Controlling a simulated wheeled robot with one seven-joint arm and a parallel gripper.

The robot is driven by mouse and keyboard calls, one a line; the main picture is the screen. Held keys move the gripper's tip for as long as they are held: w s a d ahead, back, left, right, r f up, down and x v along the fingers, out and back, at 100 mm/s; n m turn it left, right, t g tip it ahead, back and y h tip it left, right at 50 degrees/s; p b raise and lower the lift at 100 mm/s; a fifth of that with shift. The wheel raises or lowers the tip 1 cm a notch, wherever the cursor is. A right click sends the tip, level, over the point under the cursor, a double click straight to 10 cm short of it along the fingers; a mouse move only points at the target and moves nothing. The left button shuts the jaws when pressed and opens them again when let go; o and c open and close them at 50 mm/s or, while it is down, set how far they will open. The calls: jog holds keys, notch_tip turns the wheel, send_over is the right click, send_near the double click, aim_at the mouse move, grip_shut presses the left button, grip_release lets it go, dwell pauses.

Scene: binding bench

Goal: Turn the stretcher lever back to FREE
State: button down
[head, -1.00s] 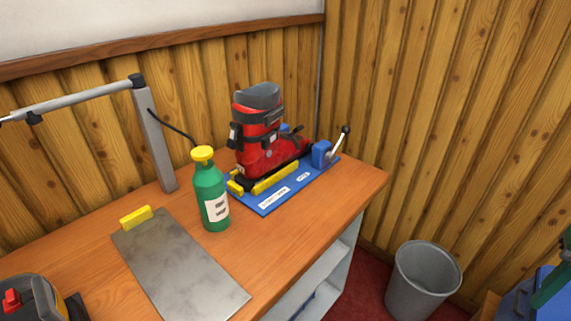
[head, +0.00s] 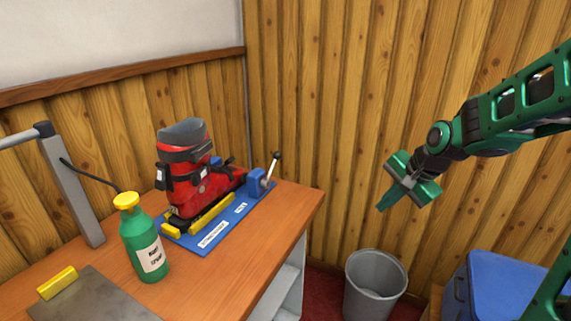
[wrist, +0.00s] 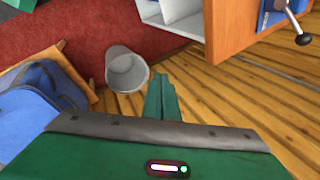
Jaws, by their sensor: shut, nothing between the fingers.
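The stretcher lever (head: 272,168) is a silver rod with a dark knob, standing tilted up and to the right from the blue block (head: 258,181) at the right end of the blue stretcher base (head: 215,236). The lever also shows in the wrist view (wrist: 294,20), at the top right. A red and black ski boot (head: 190,180) sits on the base. My gripper (head: 383,207) is shut and empty, in the air right of the bench and well apart from the lever. Its closed fingers show in the wrist view (wrist: 161,92). I cannot read any FREE mark.
A green bottle with a yellow cap (head: 145,245) stands left of the base. A grey lamp post (head: 75,195) stands behind it. The wooden wall is close behind.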

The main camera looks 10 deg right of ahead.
aim_at(272, 168)
jog(key=w+a+f+m+t+y, duration=0.1)
jog(key=w+a+m+y, duration=0.1)
jog(key=w+a, duration=0.5)
jog(key=w+a+f+m+t+y, duration=0.1)
jog(key=w+a+m+t+y, duration=0.1)
jog(key=w+a+m, duration=0.2)
jog(key=w+a+f+m+t+y, duration=0.1)
jog(key=w+a+m+y, duration=0.1)
jog(key=w+a, duration=0.9)
jog(key=shift+w+a+m+y, duration=0.1)
jog(key=shift+w+m+y, duration=0.45)
jog(key=shift+w, duration=1.05)
jog(key=shift+s+a+r+t, duration=0.15)
jog(key=shift+a+r, duration=0.05)
jog(key=shift+r, duration=0.3)
jog(key=shift+s+a+r+t, duration=0.15)
jog(key=shift+r, duration=0.35)
jog(key=shift+s+a+r, duration=0.1)
jog(key=shift+a+r, duration=0.05)
jog(key=shift+r, duration=0.25)
jog(key=shift+s+a+r, duration=0.1)
jog(key=shift+a+r, duration=0.05)
jog(key=shift+r, duration=0.25)
